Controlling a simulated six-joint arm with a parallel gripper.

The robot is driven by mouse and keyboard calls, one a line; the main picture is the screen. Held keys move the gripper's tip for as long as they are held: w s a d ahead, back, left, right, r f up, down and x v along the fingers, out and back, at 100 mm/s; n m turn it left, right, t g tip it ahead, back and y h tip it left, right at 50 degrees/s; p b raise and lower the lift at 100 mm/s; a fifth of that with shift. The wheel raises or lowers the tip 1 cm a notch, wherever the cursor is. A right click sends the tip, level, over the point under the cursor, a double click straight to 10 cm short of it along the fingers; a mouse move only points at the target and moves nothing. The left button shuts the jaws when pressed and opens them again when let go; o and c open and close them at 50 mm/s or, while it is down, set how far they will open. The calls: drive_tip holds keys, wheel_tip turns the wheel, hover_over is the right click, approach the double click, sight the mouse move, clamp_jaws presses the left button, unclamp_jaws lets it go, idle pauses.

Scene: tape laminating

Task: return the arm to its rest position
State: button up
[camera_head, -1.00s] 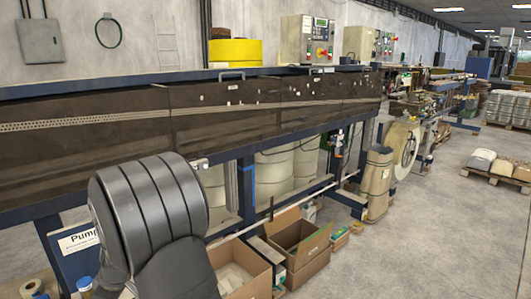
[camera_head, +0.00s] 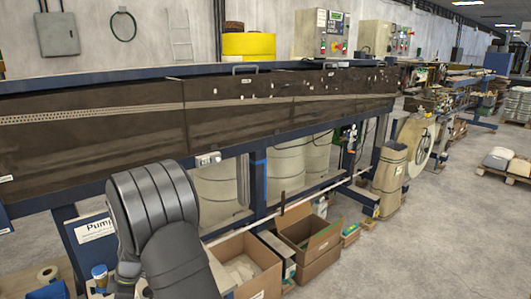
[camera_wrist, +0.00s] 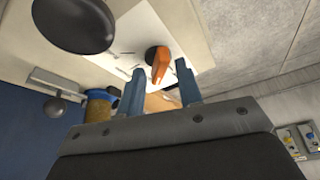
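My gripper (camera_wrist: 160,67) shows in the wrist view as two blue fingers, spread apart with a clear gap. An orange and black object (camera_wrist: 158,65) appears in line with this gap, over a white sheet, and I see nothing clamped between the fingers. In the head view my dark ribbed arm fills the lower left, in front of the blue-framed line (camera_head: 225,138). The gripper cannot be made out there.
A tape roll (camera_head: 48,274) and a blue-capped jar (camera_head: 99,273) are at the lower left. Open cardboard boxes (camera_head: 312,245) stand on the floor below the line.

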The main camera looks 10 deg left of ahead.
drive_tip(key=n+g, duration=0.1)
drive_tip(key=n, duration=0.2)
drive_tip(key=shift+w+n+h, duration=0.1)
drive_tip(key=shift+n+h, duration=0.2)
drive_tip(key=shift+h, duration=0.1)
drive_tip(key=shift+v, duration=1.35)
